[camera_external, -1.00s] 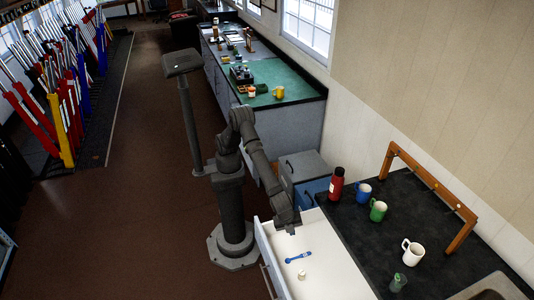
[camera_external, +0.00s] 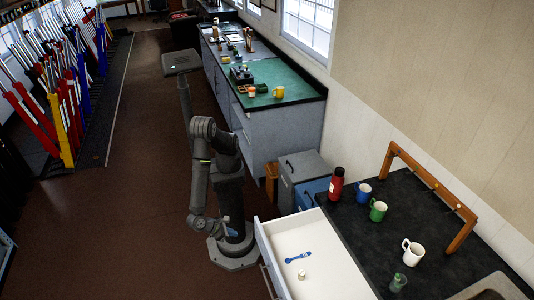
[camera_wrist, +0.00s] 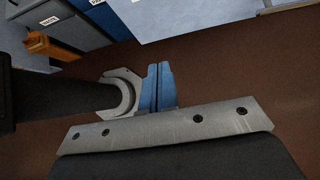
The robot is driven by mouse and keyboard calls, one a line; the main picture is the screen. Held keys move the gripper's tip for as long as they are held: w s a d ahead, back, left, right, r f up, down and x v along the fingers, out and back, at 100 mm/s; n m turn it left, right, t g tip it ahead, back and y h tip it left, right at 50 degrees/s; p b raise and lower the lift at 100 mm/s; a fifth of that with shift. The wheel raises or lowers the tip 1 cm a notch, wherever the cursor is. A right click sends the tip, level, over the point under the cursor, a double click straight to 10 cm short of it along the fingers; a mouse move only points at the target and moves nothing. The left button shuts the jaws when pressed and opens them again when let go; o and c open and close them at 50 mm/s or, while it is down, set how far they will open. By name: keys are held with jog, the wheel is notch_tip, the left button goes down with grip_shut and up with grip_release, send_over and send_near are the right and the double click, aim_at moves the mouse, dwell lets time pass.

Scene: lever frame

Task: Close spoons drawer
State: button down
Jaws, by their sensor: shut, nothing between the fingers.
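The drawer (camera_external: 325,248) stands pulled out of the dark-topped counter, its pale inside showing. Its front panel (camera_external: 266,254) faces left, towards my base. A blue spoon-like item (camera_external: 298,257) and a small pale item (camera_external: 301,275) lie in it. My gripper (camera_external: 232,232) is low beside my own base, left of the drawer front and apart from it. In the wrist view its two blue fingers (camera_wrist: 158,72) are together, with nothing between them.
The counter (camera_external: 395,225) holds a red flask (camera_external: 336,184), blue, green and white mugs, and a wooden rack (camera_external: 430,183). Grey cabinets (camera_external: 301,172) stand behind the drawer. Brown floor (camera_external: 130,235) is free to the left.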

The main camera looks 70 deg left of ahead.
jog(key=w+f, duration=0.5)
jog(key=w, duration=0.4)
jog(key=shift+w+f, duration=0.2)
jog(key=shift+w, duration=0.1)
jog(key=w, duration=3.6)
jog(key=shift+w, duration=0.25)
jog(key=shift+w+r, duration=0.1)
jog(key=shift+w, duration=0.2)
